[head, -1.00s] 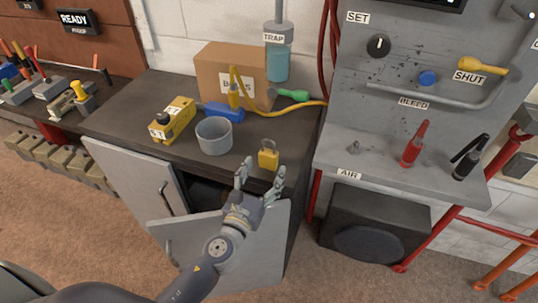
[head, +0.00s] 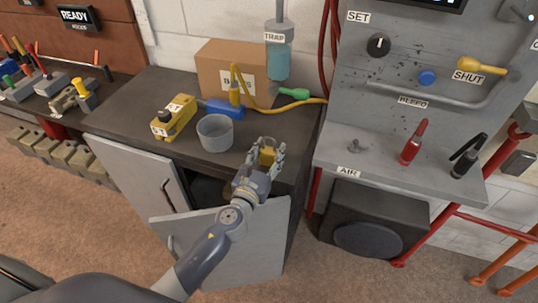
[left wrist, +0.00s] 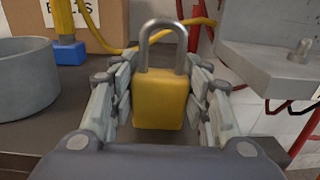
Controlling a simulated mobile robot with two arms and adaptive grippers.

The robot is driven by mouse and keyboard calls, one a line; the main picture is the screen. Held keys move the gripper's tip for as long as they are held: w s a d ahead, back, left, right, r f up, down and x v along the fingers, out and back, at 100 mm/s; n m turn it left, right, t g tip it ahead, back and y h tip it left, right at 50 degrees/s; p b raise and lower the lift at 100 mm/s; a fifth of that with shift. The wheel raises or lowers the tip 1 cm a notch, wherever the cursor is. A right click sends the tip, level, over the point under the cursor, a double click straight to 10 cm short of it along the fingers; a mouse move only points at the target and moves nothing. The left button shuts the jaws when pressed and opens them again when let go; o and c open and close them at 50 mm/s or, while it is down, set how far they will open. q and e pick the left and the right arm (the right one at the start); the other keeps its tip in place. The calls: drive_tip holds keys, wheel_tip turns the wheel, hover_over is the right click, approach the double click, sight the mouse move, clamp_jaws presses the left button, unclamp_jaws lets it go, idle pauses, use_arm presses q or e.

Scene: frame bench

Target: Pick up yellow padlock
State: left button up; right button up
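The yellow padlock (left wrist: 160,100) stands upright on the dark bench top, its grey shackle upward. In the head view the padlock (head: 267,156) is near the bench's front right corner, partly hidden by my gripper. My left gripper (head: 265,158) has its fingers on either side of the padlock. In the left wrist view the fingers (left wrist: 160,108) are spread, with the padlock body between them and narrow gaps at its sides. My right gripper is not in view.
A grey cup (head: 214,134) stands left of the padlock. A yellow box (head: 174,118), a blue-based tool (head: 224,107) and a cardboard box (head: 218,64) are behind. The grey panel shelf (head: 385,165) is close on the right. A cabinet door (head: 230,240) hangs open below.

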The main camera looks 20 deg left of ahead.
use_arm(q)
drive_tip(key=c, duration=0.4)
drive_tip(key=shift+r+p, duration=0.65)
drive_tip(key=shift+r, duration=0.25)
wheel_tip(320, 180, up, 2)
drive_tip(key=shift+r+p, duration=0.15)
drive_tip(key=shift+p, duration=0.55)
drive_tip(key=s+d+r+b, duration=0.1)
drive_tip(key=s+d+b, duration=0.1)
drive_tip(key=s+d, duration=0.7)
drive_tip(key=shift+s+b, duration=0.4)
drive_tip(key=shift+s, duration=1.75)
